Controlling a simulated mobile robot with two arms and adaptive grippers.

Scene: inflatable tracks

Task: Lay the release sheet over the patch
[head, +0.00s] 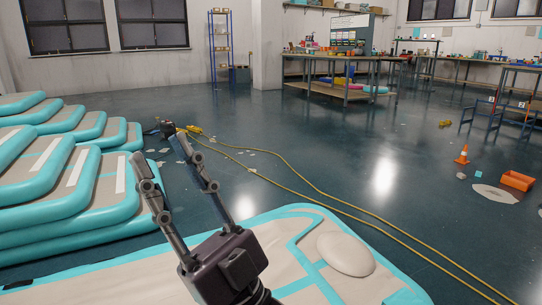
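My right gripper (160,148) is open and empty, its two dark fingers spread and pointing up and away over the near inflatable track. This track (130,283) is beige with teal edging and lies across the bottom of the head view. A smooth, rounded beige oval (345,254) sits on it, right of the gripper and apart from it; I cannot tell whether it is the patch. I cannot pick out the release sheet for certain. A flat, pale, rounded piece (494,193) lies on the floor at the right. My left gripper is not in view.
Stacked teal and beige inflatables (70,215) fill the left side. A yellow hose (300,178) runs across the floor beyond the near track. An orange cone (462,155) and orange bin (517,180) stand at the right. Workbenches (345,92) stand at the back. The middle floor is mostly clear.

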